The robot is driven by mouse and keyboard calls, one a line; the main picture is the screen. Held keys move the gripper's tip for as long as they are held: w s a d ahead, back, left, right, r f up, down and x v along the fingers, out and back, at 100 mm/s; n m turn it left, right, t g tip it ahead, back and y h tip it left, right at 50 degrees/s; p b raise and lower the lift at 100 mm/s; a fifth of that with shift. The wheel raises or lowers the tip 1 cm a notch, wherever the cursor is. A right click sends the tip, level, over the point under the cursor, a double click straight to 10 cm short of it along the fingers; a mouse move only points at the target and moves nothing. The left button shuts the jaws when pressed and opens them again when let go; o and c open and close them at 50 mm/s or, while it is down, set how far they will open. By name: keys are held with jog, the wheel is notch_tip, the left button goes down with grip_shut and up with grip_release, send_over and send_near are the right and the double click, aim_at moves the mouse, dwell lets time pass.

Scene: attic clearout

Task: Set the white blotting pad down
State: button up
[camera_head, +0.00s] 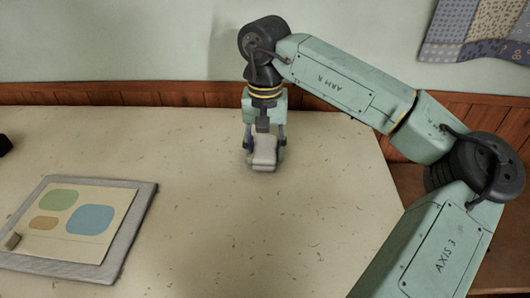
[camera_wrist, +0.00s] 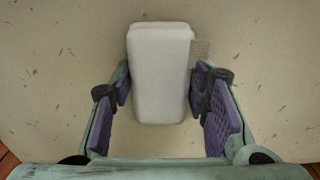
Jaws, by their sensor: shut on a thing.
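The white blotting pad (camera_head: 264,151) is a pale block with rounded edges, near the back middle of the cream table (camera_head: 215,225). My gripper (camera_head: 265,158) points down and is shut on the pad, with one finger on each side. In the wrist view the pad (camera_wrist: 160,65) lies between the purple finger pads of my gripper (camera_wrist: 163,95) and sticks out past them. The table's speckled surface is behind it. I cannot tell whether the pad's underside touches the table.
A grey-framed board (camera_head: 140,205) lies at the left, with a cream sheet of green, orange and blue shapes (camera_head: 70,220). A black object (camera_head: 4,145) is at the far left. The table's middle is clear.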

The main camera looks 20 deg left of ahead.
aim_at(265, 148)
jog(key=shift+r, duration=0.15)
jog(key=shift+f, duration=0.3)
jog(key=o, duration=1.1)
jog(key=shift+r, duration=0.1)
jog(key=shift+o, duration=0.2)
notch_tip(265, 148, up, 12)
jog(key=shift+r, duration=0.2)
